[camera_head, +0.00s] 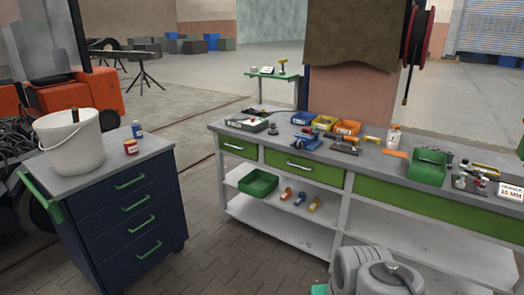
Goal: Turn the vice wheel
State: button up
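A small blue object (306,141) on the workbench top, in front of the coloured bins, may be the vice. It is too small to make out a wheel on it. Small red and metal fittings (461,180) stand at the right end of the same bench, and I cannot tell whether a vice is among them. My gripper is not in view. Only grey rounded parts of my arm show at the bottom edge, right of centre.
The long workbench (350,160) has green drawers and holds bins, tools, a green box (428,167) and a "10 MM" sign (509,191). A dark blue drawer cabinet (128,215) with a white bucket (70,142) stands left. Paved floor (205,250) between them is clear.

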aim_at(298, 144)
jog(key=u, duration=0.7)
jog(key=i, duration=0.8)
jog(key=u, duration=1)
jog(key=i, duration=2.05)
jog(key=z, duration=1.25)
jog(key=i, duration=0.65)
jog(key=z, duration=0.6)
